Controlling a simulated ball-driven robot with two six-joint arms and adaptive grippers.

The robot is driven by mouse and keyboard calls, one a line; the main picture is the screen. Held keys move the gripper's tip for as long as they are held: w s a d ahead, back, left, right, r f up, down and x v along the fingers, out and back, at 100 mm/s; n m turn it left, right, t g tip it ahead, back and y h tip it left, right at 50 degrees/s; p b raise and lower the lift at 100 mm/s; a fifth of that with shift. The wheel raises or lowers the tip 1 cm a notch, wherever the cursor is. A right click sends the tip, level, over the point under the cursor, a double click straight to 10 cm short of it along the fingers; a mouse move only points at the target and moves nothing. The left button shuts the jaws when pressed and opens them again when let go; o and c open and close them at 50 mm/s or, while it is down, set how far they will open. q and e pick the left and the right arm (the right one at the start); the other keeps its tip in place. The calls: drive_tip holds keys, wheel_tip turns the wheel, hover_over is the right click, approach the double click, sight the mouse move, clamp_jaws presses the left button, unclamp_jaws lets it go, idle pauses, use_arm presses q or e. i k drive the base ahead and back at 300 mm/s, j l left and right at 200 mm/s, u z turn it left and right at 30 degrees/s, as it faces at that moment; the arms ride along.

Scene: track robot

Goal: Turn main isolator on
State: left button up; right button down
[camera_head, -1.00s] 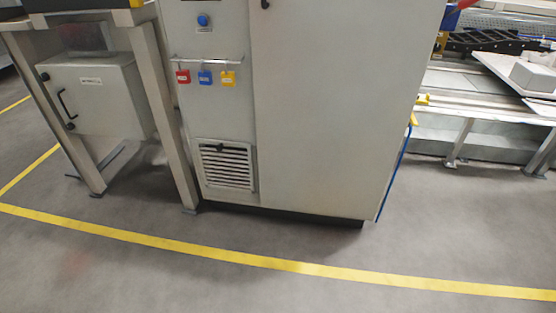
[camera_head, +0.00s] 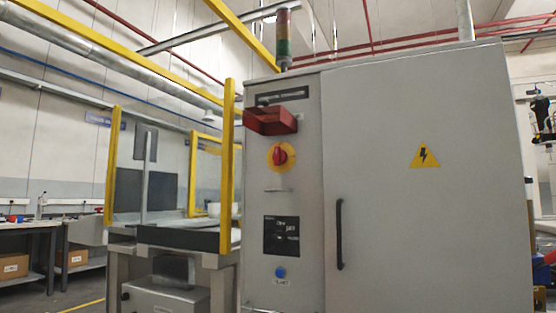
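The main isolator is a red rotary knob (camera_head: 281,155) on a round yellow plate, on the narrow left panel of a grey electrical cabinet (camera_head: 425,200). The knob's exact angle is too small to tell. A red box-like part (camera_head: 270,121) juts out above it, under a dark label plate. Below the isolator are a small metal tab, a black display panel (camera_head: 281,237) and a blue button (camera_head: 280,272). Neither of my grippers shows in the head view.
The cabinet door has a black vertical handle (camera_head: 340,234) and a yellow warning triangle (camera_head: 425,156). A stack light (camera_head: 283,38) stands on top. Yellow posts (camera_head: 228,165) and a machine table stand left of the cabinet. A workbench (camera_head: 35,228) is farther left.

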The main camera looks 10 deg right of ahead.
sight(280, 156)
drive_tip(key=z, duration=0.3)
drive_tip(key=i+j+z, duration=0.15)
drive_tip(key=j+z, duration=0.2)
drive_tip(key=i+j+z, duration=0.1)
drive_tip(key=j+z, duration=0.55)
drive_tip(key=i+l, duration=0.05)
drive_tip(key=l, duration=0.05)
